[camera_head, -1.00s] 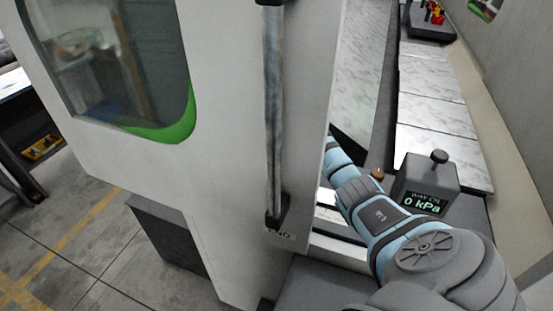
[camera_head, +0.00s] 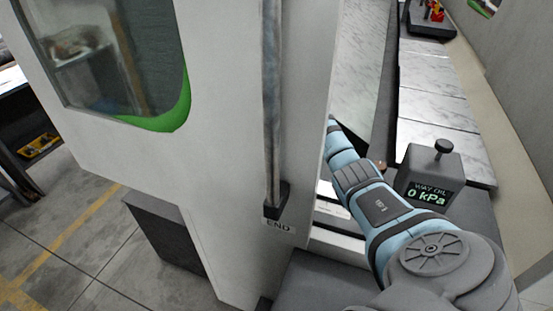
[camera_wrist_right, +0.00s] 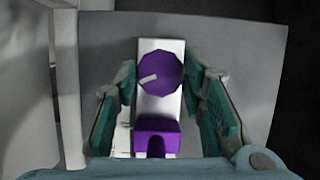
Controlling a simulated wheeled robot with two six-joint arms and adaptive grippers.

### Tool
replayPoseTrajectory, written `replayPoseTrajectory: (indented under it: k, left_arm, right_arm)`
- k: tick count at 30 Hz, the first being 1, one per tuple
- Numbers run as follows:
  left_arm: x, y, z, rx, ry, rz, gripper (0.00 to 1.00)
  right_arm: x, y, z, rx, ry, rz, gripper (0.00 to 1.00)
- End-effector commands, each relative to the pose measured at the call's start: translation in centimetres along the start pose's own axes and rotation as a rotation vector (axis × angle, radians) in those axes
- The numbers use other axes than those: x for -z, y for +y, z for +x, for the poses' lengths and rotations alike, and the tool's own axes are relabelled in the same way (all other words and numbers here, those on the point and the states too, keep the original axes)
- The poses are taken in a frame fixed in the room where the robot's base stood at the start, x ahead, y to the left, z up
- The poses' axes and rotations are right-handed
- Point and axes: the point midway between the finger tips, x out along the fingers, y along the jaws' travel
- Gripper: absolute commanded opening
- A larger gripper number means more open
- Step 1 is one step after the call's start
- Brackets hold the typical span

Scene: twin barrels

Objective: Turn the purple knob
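The purple knob (camera_wrist_right: 160,72) shows in the right wrist view, many-sided, with a pale pointer mark aimed to the left and slightly down. It sits on a white plate (camera_wrist_right: 173,107). A purple bracket-like block (camera_wrist_right: 157,138) is below it on the same plate. In the head view my right arm reaches behind the white door, which hides the gripper and the knob. My left gripper is not in view.
A large white door (camera_head: 215,175) with a vertical bar handle (camera_head: 271,110) stands beside my right arm. A grey box (camera_head: 428,178) with a black knob and a "WAY OIL 0 kPa" display is close to the arm's right. Open floor (camera_head: 80,250) lies at lower left.

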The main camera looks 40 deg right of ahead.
Motion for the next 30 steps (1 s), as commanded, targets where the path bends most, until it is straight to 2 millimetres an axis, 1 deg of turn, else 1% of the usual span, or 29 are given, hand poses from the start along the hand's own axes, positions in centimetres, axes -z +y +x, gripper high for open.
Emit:
replayPoseTrajectory:
  k: [1, 3, 11, 14, 17, 21, 24, 27, 30]
  left_arm:
    - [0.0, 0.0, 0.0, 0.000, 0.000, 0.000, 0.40]
    - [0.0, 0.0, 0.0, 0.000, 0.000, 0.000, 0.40]
    - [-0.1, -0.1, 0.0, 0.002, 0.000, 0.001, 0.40]
    - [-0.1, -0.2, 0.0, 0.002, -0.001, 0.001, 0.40]
    - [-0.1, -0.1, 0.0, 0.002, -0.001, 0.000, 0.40]
    - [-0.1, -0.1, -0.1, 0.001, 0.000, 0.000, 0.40]
    - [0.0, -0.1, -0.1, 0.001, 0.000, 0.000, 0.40]
    - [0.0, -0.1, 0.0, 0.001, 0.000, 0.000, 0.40]
    - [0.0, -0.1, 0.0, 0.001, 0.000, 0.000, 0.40]
  right_arm:
    - [0.0, 0.0, 0.0, -0.001, 0.000, 0.000, 0.47]
    - [0.0, 0.0, 0.0, 0.000, 0.000, 0.001, 0.56]
    - [0.0, 0.0, -0.1, 0.001, 0.001, 0.002, 0.56]
    - [0.0, -0.1, -0.7, 0.003, -0.001, 0.002, 0.56]
    - [0.0, -0.1, -2.6, 0.005, 0.000, 0.000, 0.56]
    - [-0.1, -0.1, -6.6, 0.005, 0.000, -0.001, 0.56]
    - [-0.1, -0.1, -9.2, 0.004, 0.001, 0.001, 0.56]
    - [-0.2, -0.1, -11.0, 0.002, 0.000, 0.000, 0.56]
    - [-0.1, -0.1, -11.9, 0.001, 0.001, 0.001, 0.56]
